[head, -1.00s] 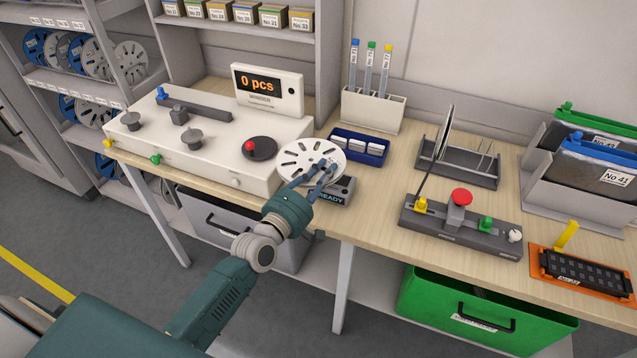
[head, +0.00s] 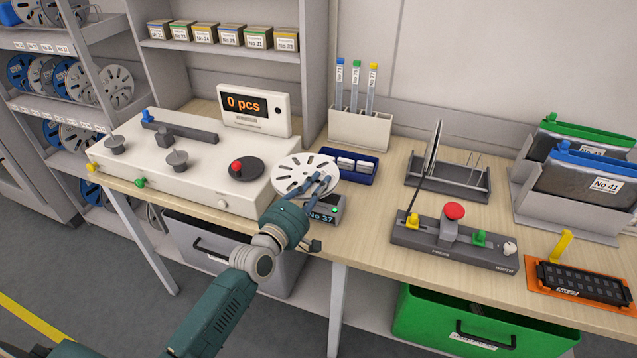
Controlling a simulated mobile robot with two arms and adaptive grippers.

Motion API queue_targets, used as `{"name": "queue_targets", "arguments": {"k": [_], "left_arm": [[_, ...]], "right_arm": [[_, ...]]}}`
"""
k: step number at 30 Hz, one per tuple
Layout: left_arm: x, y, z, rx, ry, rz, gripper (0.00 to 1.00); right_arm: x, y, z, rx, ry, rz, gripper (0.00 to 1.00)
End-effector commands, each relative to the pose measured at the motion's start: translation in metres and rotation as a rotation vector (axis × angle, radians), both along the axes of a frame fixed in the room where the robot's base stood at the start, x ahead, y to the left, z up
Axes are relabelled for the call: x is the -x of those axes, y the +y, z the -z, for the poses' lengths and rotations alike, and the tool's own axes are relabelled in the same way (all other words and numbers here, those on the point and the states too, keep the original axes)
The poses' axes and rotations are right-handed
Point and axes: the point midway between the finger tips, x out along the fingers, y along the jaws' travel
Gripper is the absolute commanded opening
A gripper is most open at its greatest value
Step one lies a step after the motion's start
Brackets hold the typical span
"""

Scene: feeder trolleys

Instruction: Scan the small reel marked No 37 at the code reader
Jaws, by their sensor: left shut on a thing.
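My left gripper (head: 321,183) is shut on the near right edge of a small white reel (head: 297,174) with slots around its hub. The reel is held roughly flat at the code reader (head: 339,212), and its left part reaches in front of the winder's corner. The reel and my fingers hide part of the reader, so I cannot tell whether they touch. The reader's display reads "No 37" and a small green light shows on it. No label on the reel is readable from here. My right gripper is not in view.
The winder (head: 190,160), its display (head: 254,108) reading "0 pcs", stands left. A blue tray (head: 348,166) and a tube rack (head: 360,130) are behind the reel. A splicing device (head: 450,243) with a red knob is to the right. Reel shelves (head: 60,100) stand far left.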

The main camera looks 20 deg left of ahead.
Motion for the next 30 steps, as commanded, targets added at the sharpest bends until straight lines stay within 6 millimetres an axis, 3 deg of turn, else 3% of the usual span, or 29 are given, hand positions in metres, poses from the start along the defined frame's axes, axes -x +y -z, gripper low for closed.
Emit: {"name": "queue_targets", "arguments": {"k": [3, 15, 30], "left_arm": [[0.016, 0.001, -0.015, 0.0, 0.001, 0.0, 0.0], [0.068, 0.003, -0.038, -0.002, 0.0, 0.0, 0.0], [0.075, 0.003, -0.039, -0.001, -0.001, -0.001, 0.0]], "right_arm": [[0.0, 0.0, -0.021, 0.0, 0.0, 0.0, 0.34], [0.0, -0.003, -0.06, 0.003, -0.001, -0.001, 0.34], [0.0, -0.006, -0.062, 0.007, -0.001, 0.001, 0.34]]}}
